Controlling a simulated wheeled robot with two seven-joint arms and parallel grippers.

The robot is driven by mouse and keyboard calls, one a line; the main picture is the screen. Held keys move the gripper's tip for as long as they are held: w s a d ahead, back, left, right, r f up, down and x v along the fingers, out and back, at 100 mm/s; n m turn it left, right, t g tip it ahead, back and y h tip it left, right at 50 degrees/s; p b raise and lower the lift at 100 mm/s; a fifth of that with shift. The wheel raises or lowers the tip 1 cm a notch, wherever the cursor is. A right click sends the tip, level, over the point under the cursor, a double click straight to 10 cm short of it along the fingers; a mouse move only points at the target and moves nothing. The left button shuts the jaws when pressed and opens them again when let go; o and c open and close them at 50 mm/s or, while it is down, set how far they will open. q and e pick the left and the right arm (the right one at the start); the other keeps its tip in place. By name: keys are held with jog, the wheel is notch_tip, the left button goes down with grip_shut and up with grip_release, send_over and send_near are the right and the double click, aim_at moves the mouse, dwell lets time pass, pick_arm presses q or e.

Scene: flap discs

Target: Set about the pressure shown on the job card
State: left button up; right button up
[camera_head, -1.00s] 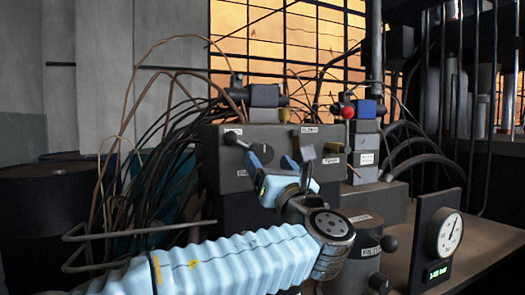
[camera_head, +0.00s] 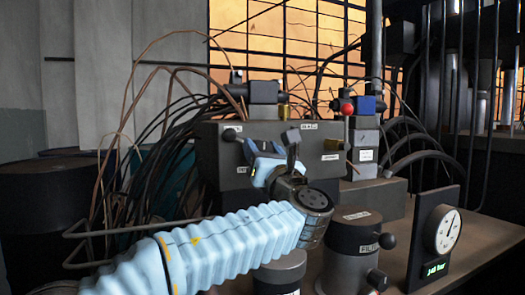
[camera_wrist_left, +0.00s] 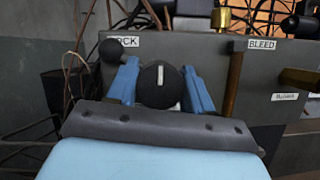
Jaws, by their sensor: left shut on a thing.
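My left gripper (camera_head: 265,160) is at the front of the grey valve block (camera_head: 228,178). In the left wrist view its blue fingers (camera_wrist_left: 160,88) stand on both sides of a round black knob (camera_wrist_left: 158,92) with a white mark, shut on it. In the head view the gripper hides most of the knob. A white-faced gauge (camera_head: 443,230) stands on a dark panel at the right, with a green display (camera_head: 436,268) below it that seems to read about 140 bar. I cannot make out a job card. My right gripper is not in view.
A black ball lever (camera_wrist_left: 111,50) by a partly hidden label, seemingly LOCK, is close left of the fingers. A brass-coloured lever (camera_wrist_left: 232,85) is close right, near the BLEED label (camera_wrist_left: 262,44). A filter housing (camera_head: 352,245) and a red-ball lever (camera_head: 347,109) stand further right.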

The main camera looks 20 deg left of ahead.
pick_arm(q)
jog(key=shift+n, duration=0.4)
jog(key=n+g+y, duration=0.1)
jog(key=n, duration=0.2)
jog(key=n+g+y, duration=0.1)
jog(key=n+g, duration=0.1)
jog(key=n, duration=0.1)
jog(key=shift+n+b, duration=0.35)
jog(key=shift+n, duration=0.05)
jog(key=n+g, duration=0.2)
jog(key=n, duration=0.2)
jog(key=n+g+y+p, duration=0.1)
jog(key=n+g, duration=0.1)
jog(key=n, duration=0.2)
jog(key=shift+a, duration=0.1)
jog(key=shift+s, duration=0.1)
jog(key=o, duration=1)
